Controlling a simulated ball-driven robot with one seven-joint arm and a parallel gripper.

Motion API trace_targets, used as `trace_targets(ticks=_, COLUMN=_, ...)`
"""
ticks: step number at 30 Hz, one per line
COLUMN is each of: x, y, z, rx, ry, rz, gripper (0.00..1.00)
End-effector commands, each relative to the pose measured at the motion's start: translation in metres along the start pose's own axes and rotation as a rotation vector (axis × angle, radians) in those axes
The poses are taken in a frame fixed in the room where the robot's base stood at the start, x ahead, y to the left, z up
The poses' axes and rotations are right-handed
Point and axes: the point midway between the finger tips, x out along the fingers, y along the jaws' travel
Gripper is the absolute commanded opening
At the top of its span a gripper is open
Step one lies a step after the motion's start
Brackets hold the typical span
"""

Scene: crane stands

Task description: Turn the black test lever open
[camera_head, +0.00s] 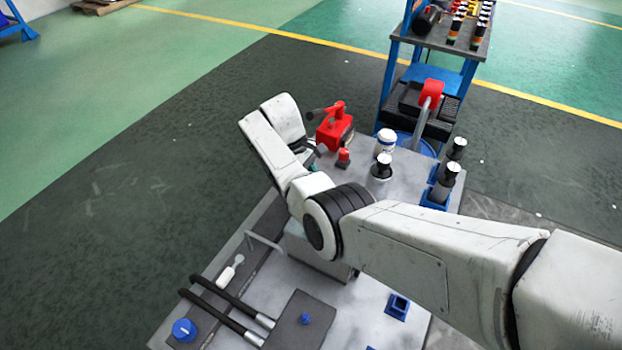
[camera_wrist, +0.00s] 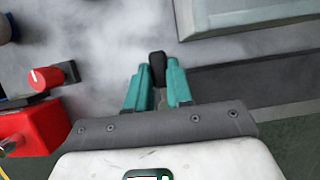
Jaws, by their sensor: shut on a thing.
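The black lever (camera_wrist: 157,60) shows in the wrist view as a short dark end between the two teal fingers of my gripper (camera_wrist: 158,72). The fingers are closed on it from both sides. Its lower part and pivot are hidden by my fingers and wrist. In the head view a bit of teal of my gripper (camera_head: 313,168) shows at the left edge of the grey bench top, beside the red unit. The lever itself is hidden there behind my wrist.
A red unit (camera_head: 335,126) with a dark handle stands just beyond my gripper, with a small red knob (camera_head: 343,157) beside it. The same knob (camera_wrist: 45,78) is left of my fingers in the wrist view. A white-capped bottle (camera_head: 386,140) and black-topped parts stand to the right.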

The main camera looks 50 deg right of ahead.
Motion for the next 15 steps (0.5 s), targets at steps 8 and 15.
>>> trace_targets(ticks=8, x=-0.0012, y=0.0, z=-0.0006, rx=0.002, ry=0.003, rz=0.001, gripper=0.3)
trace_targets(ticks=15, x=-0.0005, y=0.0, z=-0.0004, rx=0.0, ry=0.002, rz=0.001, gripper=0.47)
